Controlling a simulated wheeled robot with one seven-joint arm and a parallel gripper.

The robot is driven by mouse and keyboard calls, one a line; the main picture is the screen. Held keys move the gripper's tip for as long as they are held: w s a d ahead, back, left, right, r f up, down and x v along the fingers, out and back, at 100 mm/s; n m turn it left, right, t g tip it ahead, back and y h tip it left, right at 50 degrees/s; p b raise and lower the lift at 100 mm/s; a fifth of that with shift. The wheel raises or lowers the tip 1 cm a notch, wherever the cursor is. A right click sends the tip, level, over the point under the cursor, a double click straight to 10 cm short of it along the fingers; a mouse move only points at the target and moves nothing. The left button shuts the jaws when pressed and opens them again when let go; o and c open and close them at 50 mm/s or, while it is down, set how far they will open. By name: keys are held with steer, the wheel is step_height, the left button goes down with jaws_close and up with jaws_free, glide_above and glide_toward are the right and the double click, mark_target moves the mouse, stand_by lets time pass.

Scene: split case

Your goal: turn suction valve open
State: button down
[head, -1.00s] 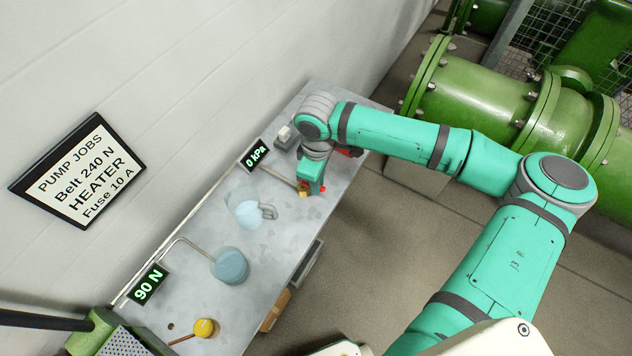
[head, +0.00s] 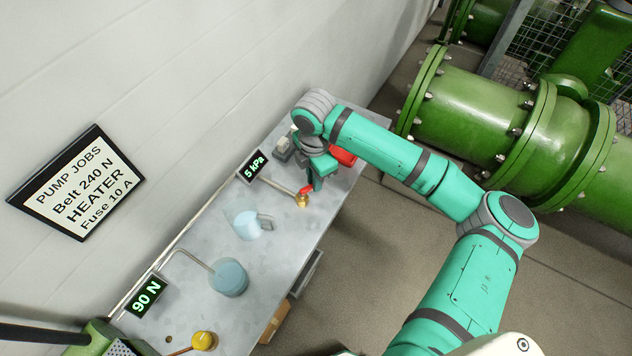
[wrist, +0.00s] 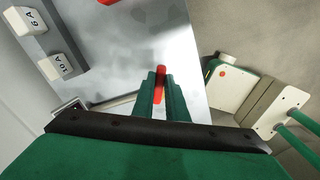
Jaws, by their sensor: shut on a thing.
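The suction valve has a brass body (head: 302,201) on the grey bench, at the end of a thin pipe from the gauge. Its red handle (wrist: 160,82) is between my fingers in the wrist view, and a bit of red shows above the brass in the head view. My gripper (wrist: 158,95) is shut on the red handle; in the head view the gripper (head: 312,184) reaches down at the valve. The gauge (head: 254,166) reads 5 kPa. The fingers hide part of the handle.
A second display (head: 146,294) reads 90 N. A red object (head: 343,156) lies behind my wrist. Fuse blocks (wrist: 60,67) show in the wrist view.

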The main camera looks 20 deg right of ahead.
steer(key=n, duration=0.2)
steer(key=w+n, duration=0.1)
steer(key=w+a+n, duration=0.1)
steer(key=n, duration=0.1)
steer(key=shift+n, duration=0.3)
stand_by(0.4)
steer(key=c, duration=1.8)
jaws_free()
steer(key=shift+o, duration=0.2)
step_height(320, 180, up, 11)
steer(key=shift+f, duration=0.1)
